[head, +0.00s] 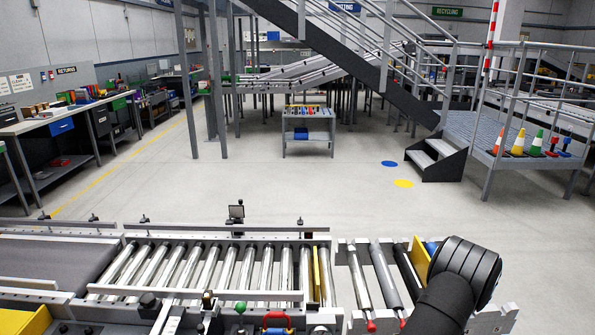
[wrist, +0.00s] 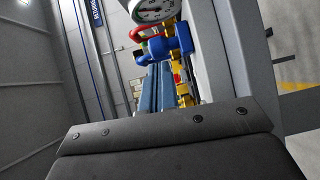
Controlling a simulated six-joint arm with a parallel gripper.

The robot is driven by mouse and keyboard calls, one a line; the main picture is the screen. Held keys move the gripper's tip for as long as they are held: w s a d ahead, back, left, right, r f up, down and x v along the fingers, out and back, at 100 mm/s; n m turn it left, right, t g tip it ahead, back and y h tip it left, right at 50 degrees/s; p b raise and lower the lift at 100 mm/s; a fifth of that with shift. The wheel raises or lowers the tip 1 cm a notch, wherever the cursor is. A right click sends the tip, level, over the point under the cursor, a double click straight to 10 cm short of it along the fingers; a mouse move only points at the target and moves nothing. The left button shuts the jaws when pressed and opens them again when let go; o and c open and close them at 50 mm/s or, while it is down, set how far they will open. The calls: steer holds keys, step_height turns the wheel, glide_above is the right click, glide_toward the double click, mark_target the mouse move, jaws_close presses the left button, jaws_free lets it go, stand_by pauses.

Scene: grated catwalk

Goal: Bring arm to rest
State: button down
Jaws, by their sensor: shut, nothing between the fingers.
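My arm (head: 455,285) rises at the lower right of the head view as a dark link with a thick round black joint. It stands in front of the right end of the roller conveyor (head: 210,270). I cannot make out the fingers there. In the wrist view my gripper (wrist: 165,125) fills the bottom as a dark, bolted shape. It is shut, with nothing held.
A yellow plate (head: 420,258) stands close beside my arm. In the wrist view, a round gauge (wrist: 153,10) and a blue valve body (wrist: 172,43) show beyond the gripper. A stair (head: 435,160) and small cart (head: 308,130) stand farther off; open floor (head: 240,190) lies between.

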steer(key=s, duration=0.2)
steer(key=s+d, duration=0.1)
steer(key=shift+s+d+r, duration=0.1)
steer(key=shift+s+d, duration=0.1)
steer(key=shift+s, duration=0.2)
steer(key=v, duration=0.9)
steer(key=x, duration=0.9)
steer(key=shift+a, duration=0.15)
steer(key=w, duration=0.2)
steer(key=w+a, duration=0.1)
steer(key=w, duration=0.1)
steer(key=shift+w+a, duration=0.15)
steer(key=shift+w, duration=0.05)
steer(key=s, duration=0.4)
steer(key=s+d, duration=0.1)
steer(key=s, duration=0.1)
steer(key=shift+s+d, duration=0.1)
steer(key=shift+s, duration=0.25)
steer(key=s+d+r+n+g+y, duration=0.1)
steer(key=s+d+n+g+y, duration=0.1)
steer(key=s+d+n+g, duration=0.2)
steer(key=s+n+g, duration=0.1)
steer(key=n, duration=0.2)
steer(key=shift+s+d+n, duration=0.25)
steer(key=shift+d+n, duration=0.05)
